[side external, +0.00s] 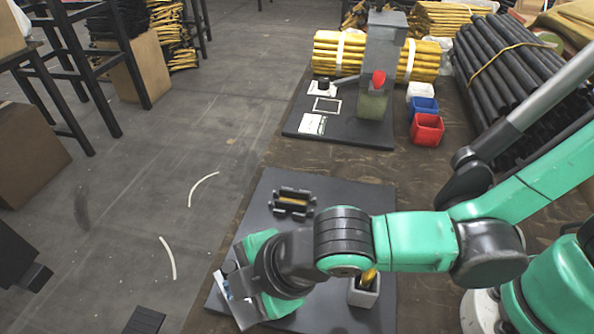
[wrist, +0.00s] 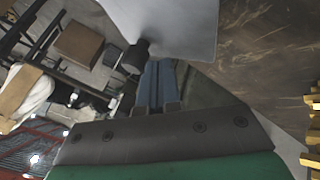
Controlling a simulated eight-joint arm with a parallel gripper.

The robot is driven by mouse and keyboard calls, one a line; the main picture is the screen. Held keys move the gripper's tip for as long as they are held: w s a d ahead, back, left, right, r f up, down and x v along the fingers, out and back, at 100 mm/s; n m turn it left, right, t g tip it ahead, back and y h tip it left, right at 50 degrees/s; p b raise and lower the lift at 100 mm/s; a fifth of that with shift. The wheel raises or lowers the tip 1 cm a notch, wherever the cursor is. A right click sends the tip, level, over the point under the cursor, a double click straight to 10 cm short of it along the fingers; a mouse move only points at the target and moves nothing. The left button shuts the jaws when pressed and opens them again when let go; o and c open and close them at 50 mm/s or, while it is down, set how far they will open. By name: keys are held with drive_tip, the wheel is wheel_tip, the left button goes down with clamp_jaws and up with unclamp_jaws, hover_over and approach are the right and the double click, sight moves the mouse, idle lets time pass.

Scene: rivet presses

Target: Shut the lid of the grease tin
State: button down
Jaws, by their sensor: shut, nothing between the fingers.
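My gripper (wrist: 156,82) shows in the wrist view with its two blue-grey fingers together and nothing between them. A pale flat panel (wrist: 185,25) lies just beyond the fingertips, with a dark round knob (wrist: 133,56) by its edge. In the side external view my gripper (side external: 232,282) is low over the front left of the dark work mat, and a pale panel edge (side external: 238,308) shows beside it. This may be part of the grease tin, but I cannot tell. The tin's body and the angle of its lid are hidden behind my gripper.
A black slotted fixture (side external: 292,202) sits on the dark mat (side external: 350,195). A grey holder (side external: 364,296) with a yellow item stands under my arm. Behind are a grey press (side external: 384,50) and red (side external: 427,130), blue (side external: 424,107) and white bins. Black pipes (side external: 515,70) lie at right.

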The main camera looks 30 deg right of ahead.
drive_tip(key=shift+w+d+m+t+h, duration=0.3)
drive_tip(key=shift+w+m+h, duration=0.1)
drive_tip(key=shift+m, duration=0.3)
drive_tip(key=shift+w+d, duration=0.4)
drive_tip(key=shift+w+d+m+h, duration=0.25)
drive_tip(key=shift+m+h, duration=0.15)
drive_tip(key=shift+m, duration=0.4)
drive_tip(key=shift+w+d, duration=0.15)
drive_tip(key=shift+d, duration=0.4)
